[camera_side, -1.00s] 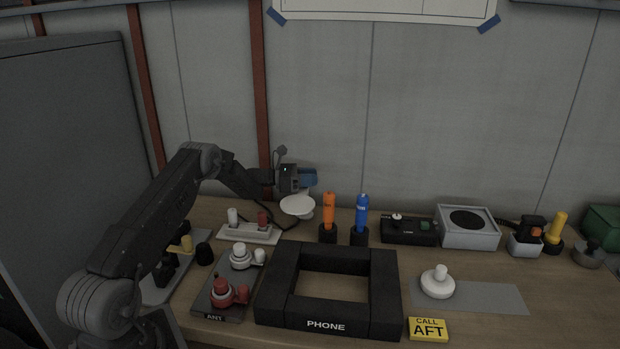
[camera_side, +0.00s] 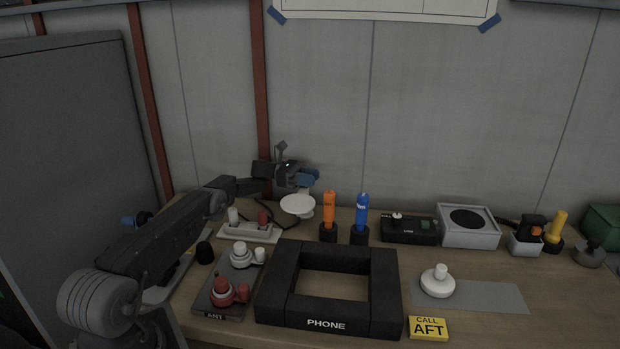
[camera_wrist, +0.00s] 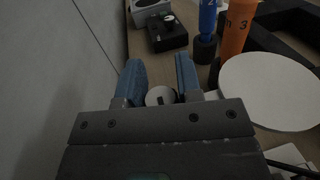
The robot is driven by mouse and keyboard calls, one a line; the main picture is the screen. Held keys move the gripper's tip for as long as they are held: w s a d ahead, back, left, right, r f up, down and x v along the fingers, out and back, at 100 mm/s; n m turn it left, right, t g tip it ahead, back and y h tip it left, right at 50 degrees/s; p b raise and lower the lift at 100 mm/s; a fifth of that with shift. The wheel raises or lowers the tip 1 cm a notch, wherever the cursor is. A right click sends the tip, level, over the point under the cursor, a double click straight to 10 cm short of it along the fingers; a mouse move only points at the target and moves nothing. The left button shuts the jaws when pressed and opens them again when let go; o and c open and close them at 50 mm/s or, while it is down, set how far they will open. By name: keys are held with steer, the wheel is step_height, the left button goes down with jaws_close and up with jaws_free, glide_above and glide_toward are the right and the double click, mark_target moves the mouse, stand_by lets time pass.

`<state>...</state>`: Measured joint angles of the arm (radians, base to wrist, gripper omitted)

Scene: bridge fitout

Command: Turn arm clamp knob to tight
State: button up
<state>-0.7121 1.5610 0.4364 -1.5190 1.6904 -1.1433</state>
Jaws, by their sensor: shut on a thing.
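The arm clamp knob (camera_wrist: 160,96) is a small pale round piece with a dark mark on it, low between my fingers in the wrist view. My gripper (camera_wrist: 161,84) has a blue finger on each side of it and is shut on it. In the side view my gripper (camera_side: 308,178) is at the back of the bench, just above a white disc (camera_side: 297,205), and the knob is hidden there. The disc also shows large at the right of the wrist view (camera_wrist: 270,92). The knob's tight mark cannot be made out.
Orange (camera_side: 329,209) and blue (camera_side: 361,213) cylinders stand in black holders right of the disc. A white base with two plugs (camera_side: 248,233) is to the left. A black PHONE frame (camera_side: 325,324) lies in front. The wall (camera_wrist: 50,70) is close on the left in the wrist view.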

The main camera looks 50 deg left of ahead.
steer(key=shift+r, duration=0.1)
steer(key=o, duration=0.9)
steer(key=shift+o, duration=0.2)
steer(key=r, duration=0.4)
steer(key=shift+s+a+r, duration=0.3)
steer(key=shift+s, duration=0.1)
steer(key=s+a+r, duration=0.6)
steer(key=s, duration=0.3)
steer(key=shift+r, duration=0.15)
steer(key=shift+d, duration=0.15)
